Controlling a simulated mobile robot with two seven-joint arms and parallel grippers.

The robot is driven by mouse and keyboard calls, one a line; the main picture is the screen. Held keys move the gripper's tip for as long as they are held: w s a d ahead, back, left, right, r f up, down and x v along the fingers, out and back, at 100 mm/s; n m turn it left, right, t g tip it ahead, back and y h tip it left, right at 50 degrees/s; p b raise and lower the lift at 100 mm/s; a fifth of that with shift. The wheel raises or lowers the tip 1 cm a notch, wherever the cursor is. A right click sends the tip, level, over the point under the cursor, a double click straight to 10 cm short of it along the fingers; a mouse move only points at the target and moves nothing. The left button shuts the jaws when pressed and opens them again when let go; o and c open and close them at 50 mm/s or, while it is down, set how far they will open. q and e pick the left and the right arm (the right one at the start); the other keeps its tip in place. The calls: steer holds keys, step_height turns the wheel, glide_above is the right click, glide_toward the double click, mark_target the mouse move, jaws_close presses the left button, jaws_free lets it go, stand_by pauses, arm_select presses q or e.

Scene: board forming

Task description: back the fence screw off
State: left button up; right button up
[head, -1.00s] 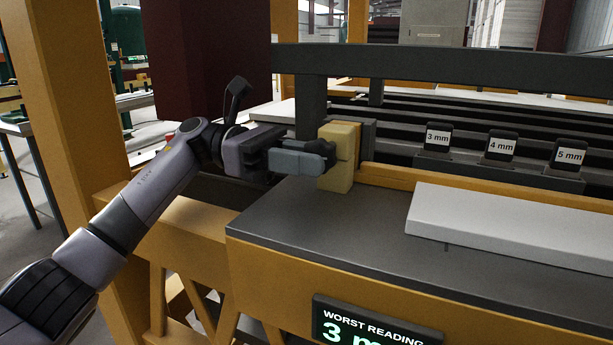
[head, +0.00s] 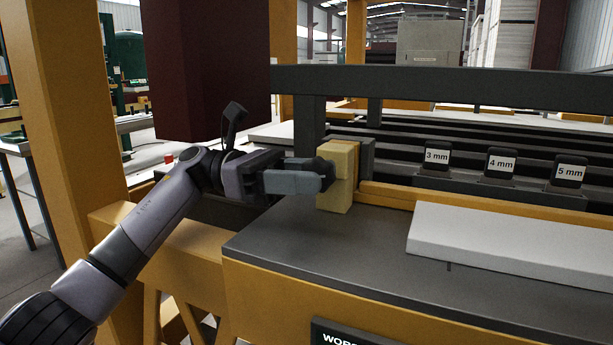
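The fence screw (head: 328,172) is a dark round knob on the left face of a pale yellow block (head: 339,192). The block stands at the left end of the fence, on the dark table top. My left gripper (head: 318,178) reaches in from the left and is shut on the screw, its tips at the knob. My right gripper is outside the view.
A light grey board (head: 510,240) lies on the dark table (head: 330,245) to the right. A yellow fence rail (head: 400,196) runs behind it. Tags marked 3 mm (head: 437,157), 4 mm (head: 501,164) and 5 mm (head: 570,173) stand behind the rail.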

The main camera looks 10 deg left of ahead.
arm_select(q)
steer(key=shift+f, duration=0.15)
steer(key=v, duration=0.7)
steer(key=shift+a+b, duration=0.1)
steer(key=shift+b, duration=0.2)
